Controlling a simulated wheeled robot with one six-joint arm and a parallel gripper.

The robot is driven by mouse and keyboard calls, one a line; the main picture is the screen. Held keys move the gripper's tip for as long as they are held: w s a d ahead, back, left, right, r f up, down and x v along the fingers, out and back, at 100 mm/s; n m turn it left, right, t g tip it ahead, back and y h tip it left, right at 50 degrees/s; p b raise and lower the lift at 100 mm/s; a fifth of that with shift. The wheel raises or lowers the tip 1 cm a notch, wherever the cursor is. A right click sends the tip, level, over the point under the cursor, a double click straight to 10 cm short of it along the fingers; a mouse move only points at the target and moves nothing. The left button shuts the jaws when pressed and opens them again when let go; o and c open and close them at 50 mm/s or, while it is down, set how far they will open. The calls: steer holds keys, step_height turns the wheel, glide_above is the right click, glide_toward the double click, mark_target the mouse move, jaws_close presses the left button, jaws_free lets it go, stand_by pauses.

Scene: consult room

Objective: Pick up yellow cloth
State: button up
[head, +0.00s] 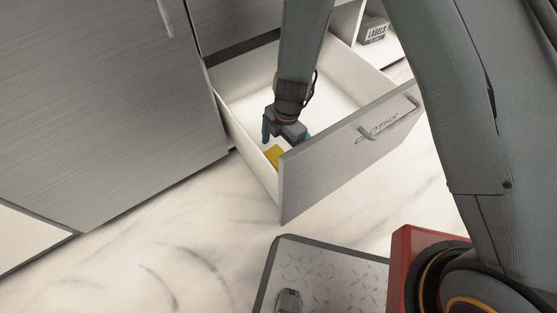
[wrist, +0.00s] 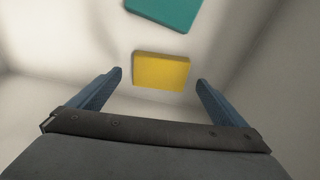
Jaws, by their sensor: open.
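The yellow cloth (wrist: 161,72) is a flat rectangular block on the white floor of an open drawer. In the head view the yellow cloth (head: 273,155) shows in the drawer's front left corner, partly hidden behind the drawer front. My gripper (wrist: 160,82) is open and empty. In the wrist view its two blue fingers point toward the yellow cloth, one to each side, and I see no contact. In the head view my gripper (head: 284,138) is inside the drawer, close to the cloth; its far finger is mostly hidden.
A teal cloth (wrist: 165,12) lies in the drawer just beyond the yellow one. The drawer front (head: 345,150), with a handle and a "CLOTHS" label, and the white side wall (head: 240,140) stand close around my gripper. A grey "LABELS" box (head: 373,32) sits on a shelf behind.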

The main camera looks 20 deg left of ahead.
steer(key=f, duration=0.1)
steer(key=f+b, duration=0.1)
steer(key=shift+s+a+f, duration=0.1)
steer(key=shift+s+f, duration=0.1)
steer(key=shift+f, duration=0.2)
steer(key=shift+r, duration=0.1)
steer(key=c, duration=1.1)
step_height(320, 180, up, 10)
steer(key=p, duration=0.4)
